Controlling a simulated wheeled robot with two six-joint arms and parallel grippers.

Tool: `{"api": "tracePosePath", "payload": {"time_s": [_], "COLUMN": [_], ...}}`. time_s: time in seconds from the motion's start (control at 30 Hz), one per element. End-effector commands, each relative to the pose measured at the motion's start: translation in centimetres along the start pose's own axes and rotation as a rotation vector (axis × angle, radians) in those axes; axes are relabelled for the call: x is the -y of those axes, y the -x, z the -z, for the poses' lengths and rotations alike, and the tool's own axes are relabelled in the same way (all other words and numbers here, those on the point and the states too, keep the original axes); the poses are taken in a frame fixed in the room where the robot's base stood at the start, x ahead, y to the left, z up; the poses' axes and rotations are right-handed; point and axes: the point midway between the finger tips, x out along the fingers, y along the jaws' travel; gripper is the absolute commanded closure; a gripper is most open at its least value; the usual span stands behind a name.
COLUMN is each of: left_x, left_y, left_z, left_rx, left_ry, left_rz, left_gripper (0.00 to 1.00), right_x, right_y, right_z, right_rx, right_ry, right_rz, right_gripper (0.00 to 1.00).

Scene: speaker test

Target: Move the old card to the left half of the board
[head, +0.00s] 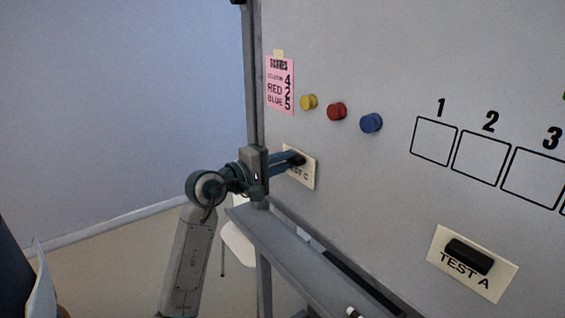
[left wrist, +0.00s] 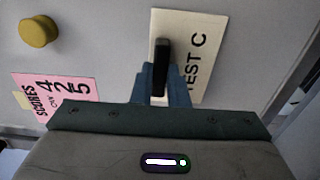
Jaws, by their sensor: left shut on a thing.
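A cream card (head: 308,176) marked "TEST C" is flat against the whiteboard (head: 380,210) near its left edge, below the pink note. My left gripper (head: 297,161) is shut on the black handle (left wrist: 162,60) of this card, seen closely in the left wrist view, where the card (left wrist: 206,42) shows turned sideways. The fingers cover part of the card in the head view. A second cream card (head: 500,281), marked "TEST A", with a black handle (head: 468,256), is tilted on the board at the lower right. Neither card is visibly marked as old. My right gripper is out of view.
A pink scores note (head: 280,86) and yellow (head: 308,102), red (head: 337,111) and blue (head: 371,123) magnets are above the TEST C card. Numbered boxes (head: 434,141) are at right. A tray ledge (head: 305,262) runs below the board. Bare board separates the two cards.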

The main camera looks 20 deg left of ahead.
Motion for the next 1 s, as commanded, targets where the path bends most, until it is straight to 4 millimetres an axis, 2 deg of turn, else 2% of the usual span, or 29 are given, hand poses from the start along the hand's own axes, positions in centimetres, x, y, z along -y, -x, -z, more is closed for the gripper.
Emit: {"api": "tracePosePath", "payload": {"time_s": [0.77, 0.8, 0.9, 0.93, 1.0], "left_x": [0.02, 0.02, 0.02, 0.02, 0.02], "left_y": [-0.73, -0.73, -0.72, -0.72, -0.72], "left_z": [0.01, 0.01, 0.01, 0.01, 0.01], "left_rx": [0.0, 0.0, 0.0, 0.0, 0.0], "left_ry": [0.0, 0.0, 0.0, 0.0, 0.0], "left_rz": [0.0, 0.0, 0.0, 0.0, 0.0], "left_gripper": [1.0, 0.84, 0.65, 0.61, 0.61], "right_x": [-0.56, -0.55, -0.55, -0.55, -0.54], "right_y": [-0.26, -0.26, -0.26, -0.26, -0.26], "right_z": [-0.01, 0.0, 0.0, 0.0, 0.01], "right_rx": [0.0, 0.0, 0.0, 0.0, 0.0], "right_ry": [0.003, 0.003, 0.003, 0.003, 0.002], "right_rz": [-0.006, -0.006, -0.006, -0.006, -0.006], "right_gripper": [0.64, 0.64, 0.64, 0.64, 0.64]}}
